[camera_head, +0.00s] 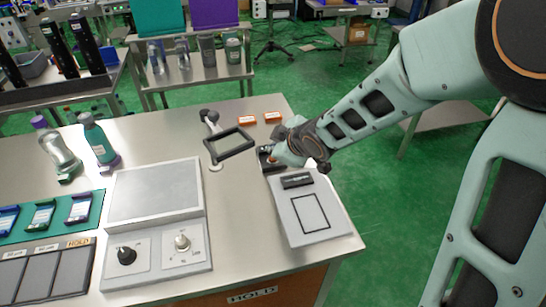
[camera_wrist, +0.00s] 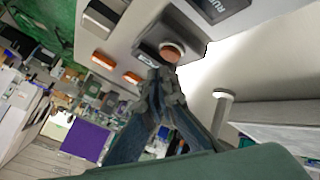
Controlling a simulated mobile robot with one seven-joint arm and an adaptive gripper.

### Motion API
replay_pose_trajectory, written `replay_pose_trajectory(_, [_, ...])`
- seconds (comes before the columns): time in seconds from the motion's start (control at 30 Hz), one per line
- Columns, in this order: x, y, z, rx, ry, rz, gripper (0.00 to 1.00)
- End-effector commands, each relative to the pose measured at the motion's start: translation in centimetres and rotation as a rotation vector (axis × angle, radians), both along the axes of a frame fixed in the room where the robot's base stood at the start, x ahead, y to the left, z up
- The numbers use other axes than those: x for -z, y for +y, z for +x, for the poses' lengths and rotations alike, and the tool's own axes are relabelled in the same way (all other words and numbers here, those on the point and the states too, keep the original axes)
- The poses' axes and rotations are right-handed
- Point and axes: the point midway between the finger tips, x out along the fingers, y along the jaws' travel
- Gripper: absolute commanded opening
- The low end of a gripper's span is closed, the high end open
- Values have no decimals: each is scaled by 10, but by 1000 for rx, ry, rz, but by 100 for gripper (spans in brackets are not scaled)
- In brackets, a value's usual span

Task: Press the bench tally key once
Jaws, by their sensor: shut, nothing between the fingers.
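The bench tally key looks to be a small dark box (camera_head: 266,160) at the right part of the bench, partly hidden by my gripper in the head view. In the wrist view the dark box (camera_wrist: 150,45) carries a round orange-brown button (camera_wrist: 172,52). My gripper (camera_head: 277,154) is low over the box. Its fingertips (camera_wrist: 165,75) are together and empty, right beside the button in the wrist view. I cannot tell whether they touch it or whether it is pressed down.
A grey pad (camera_head: 312,232) with a dark bar lies in front of the box. A black frame on a stand (camera_head: 230,144) is to its left. Two orange blocks (camera_head: 246,119) lie behind. A grey machine with knobs (camera_head: 150,250) stands further left. The bench ends just right of the pad.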

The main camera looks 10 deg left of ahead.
Motion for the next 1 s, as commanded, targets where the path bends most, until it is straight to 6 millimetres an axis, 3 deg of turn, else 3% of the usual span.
replay_pose_trajectory(1.0, [9,0,0,0,0,0,0])
